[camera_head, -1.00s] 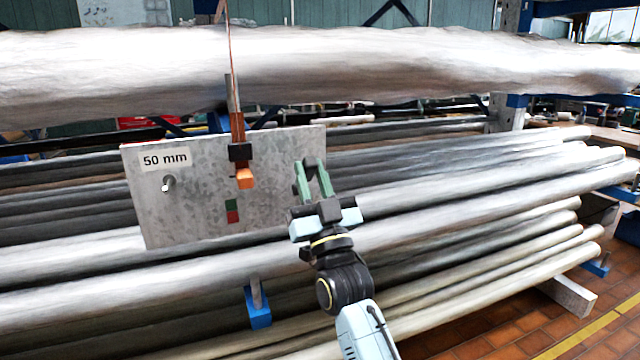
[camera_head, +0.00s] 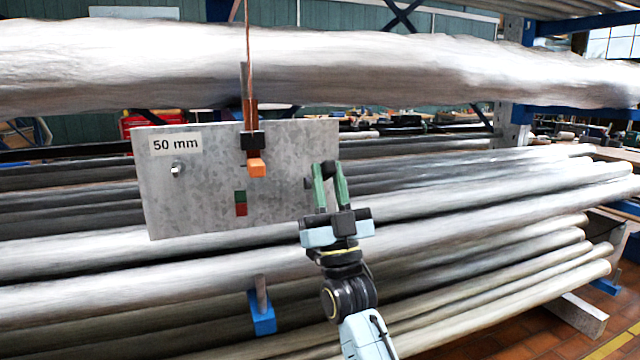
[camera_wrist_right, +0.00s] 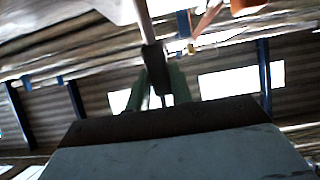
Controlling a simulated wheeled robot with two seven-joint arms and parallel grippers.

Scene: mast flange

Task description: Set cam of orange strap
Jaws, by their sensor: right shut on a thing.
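The orange strap (camera_head: 249,75) hangs down from above, in front of the large pipe, to a black cam block (camera_head: 252,140) with an orange tab (camera_head: 256,168) at its lower end. The cam sits in front of a grey metal plate (camera_head: 210,215) labelled "50 mm". My right gripper (camera_head: 325,170) is at the plate's right edge, to the right of the orange tab and apart from it. In the right wrist view its green fingers (camera_wrist_right: 157,85) are shut on a dark block (camera_wrist_right: 154,57) on a grey rod (camera_wrist_right: 143,20). My left gripper is out of view.
A green-and-red mark (camera_head: 240,203) is on the plate below the tab. A metal stud (camera_head: 178,168) sticks out at the plate's left. A large pipe (camera_head: 400,75) runs across above, and stacked pipes (camera_head: 480,205) fill the space behind and below. A blue-based post (camera_head: 262,318) stands below.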

